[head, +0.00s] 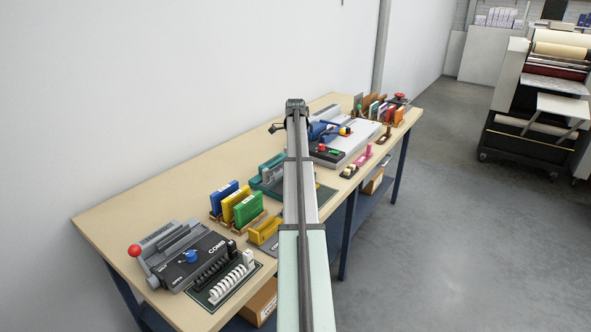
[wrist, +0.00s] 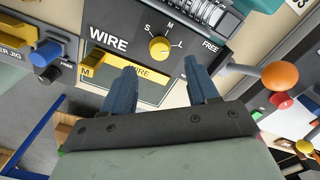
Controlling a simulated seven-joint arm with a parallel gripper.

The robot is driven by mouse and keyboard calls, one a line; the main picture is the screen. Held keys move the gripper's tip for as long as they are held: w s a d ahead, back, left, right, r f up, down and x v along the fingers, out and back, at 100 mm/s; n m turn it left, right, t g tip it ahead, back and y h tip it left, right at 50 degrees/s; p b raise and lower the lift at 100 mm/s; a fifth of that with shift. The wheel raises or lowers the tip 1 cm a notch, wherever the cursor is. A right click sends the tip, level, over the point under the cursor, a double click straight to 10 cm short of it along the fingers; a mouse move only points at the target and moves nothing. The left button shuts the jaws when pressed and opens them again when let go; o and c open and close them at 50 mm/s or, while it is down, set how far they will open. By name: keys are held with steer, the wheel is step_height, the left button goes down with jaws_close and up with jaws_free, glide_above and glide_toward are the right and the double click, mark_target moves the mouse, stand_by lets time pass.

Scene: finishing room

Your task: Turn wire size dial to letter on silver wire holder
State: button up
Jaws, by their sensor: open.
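In the wrist view, a yellow dial (wrist: 159,48) sits on a dark panel marked WIRE (wrist: 108,38). The letters S, M and L are set around it; I cannot tell which letter its pointer faces. A yellow bar (wrist: 150,73) below it carries the letter M and the word WIRE. My gripper (wrist: 160,68) is open, its two blue fingers apart on either side of the space below the dial, holding nothing. Whether they touch the panel is unclear. No wire holder clearly silver can be made out. In the head view my arm hides much of this spot.
An orange ball lever (wrist: 280,75) stands right of the right finger. A blue knob (wrist: 45,53) is at the left. In the head view, a COMB machine (head: 185,258), white combs (head: 232,280) and coloured blocks (head: 240,205) are on the bench (head: 110,212).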

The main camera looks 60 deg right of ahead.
step_height(320, 180, up, 8)
steer(key=shift+f, duration=0.15)
stand_by(0.6)
